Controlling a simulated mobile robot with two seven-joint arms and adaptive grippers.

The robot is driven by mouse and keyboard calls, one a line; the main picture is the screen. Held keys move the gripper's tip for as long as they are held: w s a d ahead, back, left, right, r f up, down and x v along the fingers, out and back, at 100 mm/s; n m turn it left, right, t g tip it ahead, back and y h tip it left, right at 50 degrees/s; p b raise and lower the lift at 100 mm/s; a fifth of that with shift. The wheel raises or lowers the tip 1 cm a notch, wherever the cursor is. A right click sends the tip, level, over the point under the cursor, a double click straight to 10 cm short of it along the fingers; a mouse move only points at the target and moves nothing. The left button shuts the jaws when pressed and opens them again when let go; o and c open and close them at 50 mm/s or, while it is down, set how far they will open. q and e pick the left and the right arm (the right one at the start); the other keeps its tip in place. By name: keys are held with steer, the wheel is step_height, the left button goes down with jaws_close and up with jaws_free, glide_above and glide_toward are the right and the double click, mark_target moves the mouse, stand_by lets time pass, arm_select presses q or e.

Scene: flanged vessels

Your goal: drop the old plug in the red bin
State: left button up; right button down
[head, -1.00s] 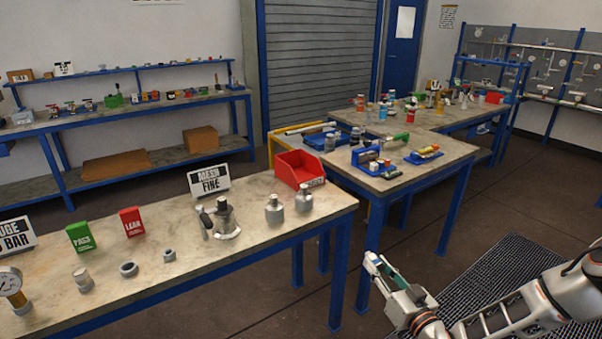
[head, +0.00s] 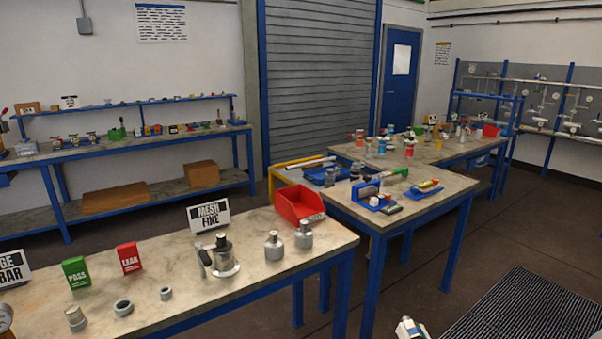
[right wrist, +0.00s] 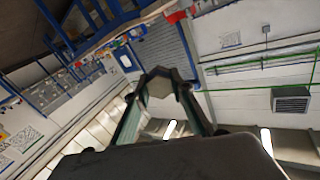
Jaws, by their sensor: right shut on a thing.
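The red bin (head: 300,204) is an open-fronted tray at the back right corner of the near table in the head view. My right gripper (head: 408,324) shows only as a small piece at the bottom edge of the head view, to the right of and nearer than the bin. In the right wrist view my right gripper (right wrist: 160,84) is shut on a small grey, angular plug (right wrist: 159,88) between its fingertips. The plug is apart from the bin. My left gripper is not in view.
The near table (head: 150,280) holds a steel vessel (head: 222,256), two smaller fittings, loose rings, green and red cards and a MESH FINE sign (head: 208,215). A second table (head: 420,215) with blue trays stands right behind the bin.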

steer(key=s+d+r+h, duration=0.1)
steer(key=s+r, duration=0.2)
steer(key=s, duration=0.2)
steer(key=shift+s+r+m, duration=0.35)
steer(key=shift+s+m, duration=0.05)
